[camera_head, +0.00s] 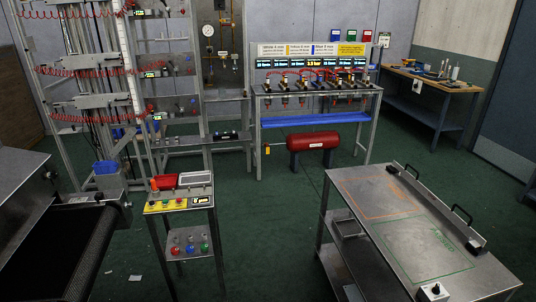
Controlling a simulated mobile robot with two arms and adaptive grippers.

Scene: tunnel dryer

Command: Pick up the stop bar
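A long grey metal bar with two black handles, which looks like the stop bar (437,208), lies along the far right edge of a metal table (372,223) at the right. One handle is near its far end and the other near its near end. Nothing is seen touching the bar. Neither of my grippers shows in the head view.
The table top bears orange and green outlines and a small box with a black knob (433,291). A control stand (180,203) and a dark conveyor (62,250) stand at the left. Green floor (265,235) lies open between stand and table.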

